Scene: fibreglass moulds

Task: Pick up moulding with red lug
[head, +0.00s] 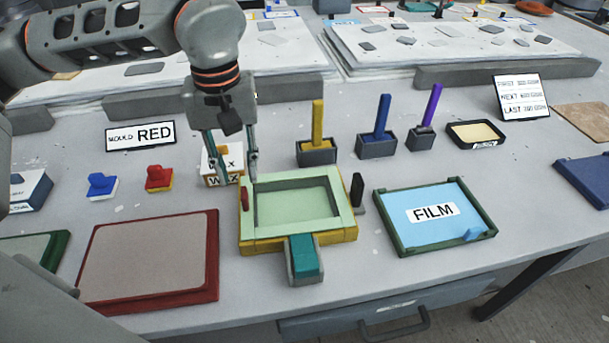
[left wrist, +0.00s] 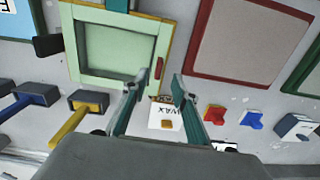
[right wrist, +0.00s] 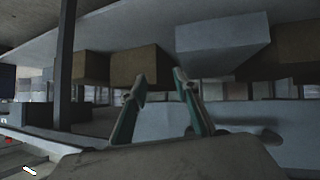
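The moulding (head: 345,197) is a pale green rectangular frame with a recessed middle, seated in a yellow mould (head: 338,237). Its red lug (head: 244,200) stands on its left side and also shows in the left wrist view (left wrist: 160,72). A dark lug (head: 357,190) is at the right side. My left gripper (head: 239,180) points down beside the moulding's left rear corner. Its fingers are apart and empty, and the red lug appears between the tips in the left wrist view. My right gripper (right wrist: 160,82) is open and empty, away from the moulding.
A wax box (head: 222,165) stands just behind the left gripper. A red-rimmed board (head: 212,260) lies left, a blue FILM tray (head: 415,232) right. Holders with yellow (head: 318,125), blue (head: 382,118) and purple (head: 432,105) handles stand behind. A teal block (head: 304,258) sits at the mould's front.

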